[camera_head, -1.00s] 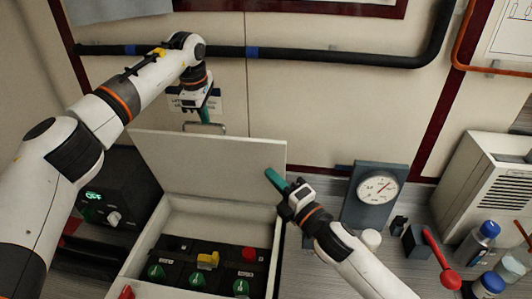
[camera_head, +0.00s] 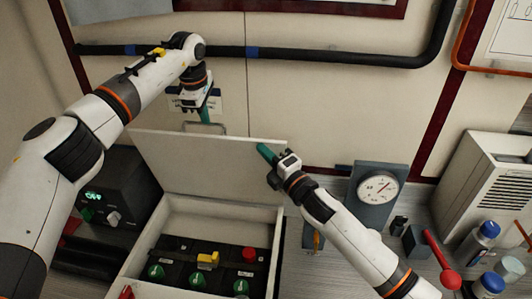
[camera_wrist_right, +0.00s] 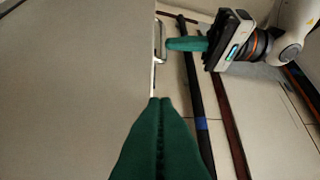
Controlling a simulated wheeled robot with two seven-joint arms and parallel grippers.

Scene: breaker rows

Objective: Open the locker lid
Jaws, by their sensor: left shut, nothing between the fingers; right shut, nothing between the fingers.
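The locker lid (camera_head: 190,162) stands raised at the back of the white locker box (camera_head: 240,212), leaning up near the wall. A metal handle (camera_head: 206,128) sits on its top edge. My left gripper (camera_head: 205,116) is shut, with its green fingers pointing down at the handle; whether they touch it I cannot tell. In the right wrist view the left gripper (camera_wrist_right: 180,44) points at the handle (camera_wrist_right: 158,42). My right gripper (camera_head: 266,152) is shut and empty by the lid's upper right corner. Its green fingers (camera_wrist_right: 160,130) fill the lower middle of the wrist view, beside the lid's edge.
Inside the box is a black panel with green knobs (camera_head: 156,271), a yellow part (camera_head: 207,259) and a red button (camera_head: 248,254). A black unit (camera_head: 115,190) stands left. A gauge (camera_head: 377,188), red-handled tool (camera_head: 446,270) and bottles (camera_head: 488,232) are at right.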

